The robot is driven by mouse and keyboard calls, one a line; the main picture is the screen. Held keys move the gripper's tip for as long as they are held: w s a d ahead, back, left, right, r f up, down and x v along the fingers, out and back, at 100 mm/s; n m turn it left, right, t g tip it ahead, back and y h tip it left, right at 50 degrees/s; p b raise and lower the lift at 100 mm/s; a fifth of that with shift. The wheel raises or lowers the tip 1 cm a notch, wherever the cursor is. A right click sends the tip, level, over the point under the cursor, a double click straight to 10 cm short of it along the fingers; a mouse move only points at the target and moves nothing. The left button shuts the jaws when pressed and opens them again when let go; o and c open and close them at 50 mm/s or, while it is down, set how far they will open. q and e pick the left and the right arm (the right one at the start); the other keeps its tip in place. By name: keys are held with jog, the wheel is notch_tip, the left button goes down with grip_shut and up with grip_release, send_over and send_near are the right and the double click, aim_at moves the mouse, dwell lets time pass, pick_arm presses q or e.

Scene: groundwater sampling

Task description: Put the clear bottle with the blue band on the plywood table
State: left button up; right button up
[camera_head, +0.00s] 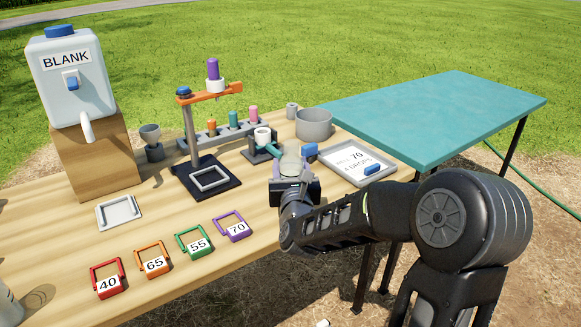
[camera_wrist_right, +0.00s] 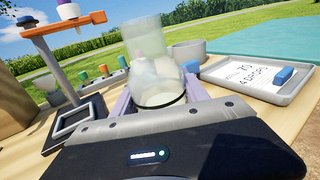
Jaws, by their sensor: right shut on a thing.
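My right gripper (camera_head: 291,178) is shut on a clear bottle (camera_head: 290,160). The bottle stands up between the pale purple finger pads in the right wrist view (camera_wrist_right: 157,72), close to upright, with a dark line around its lower part. I cannot make out a blue band on it. The gripper and bottle are over the right part of the plywood table (camera_head: 185,222), in front of the grey pot and left of the tray. The bottle's base is hidden by the gripper, so I cannot tell whether it touches the table. My left gripper is not in view.
A grey tray (camera_head: 391,160) with a card and blue block lies right of the bottle. Colored numbered tags (camera_head: 233,227) lie at the front left. A teal table (camera_head: 440,115) adjoins.

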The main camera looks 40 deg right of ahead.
jog(key=shift+f, duration=0.1)
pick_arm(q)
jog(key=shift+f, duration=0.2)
pick_arm(e)
jog(key=o, duration=1.6)
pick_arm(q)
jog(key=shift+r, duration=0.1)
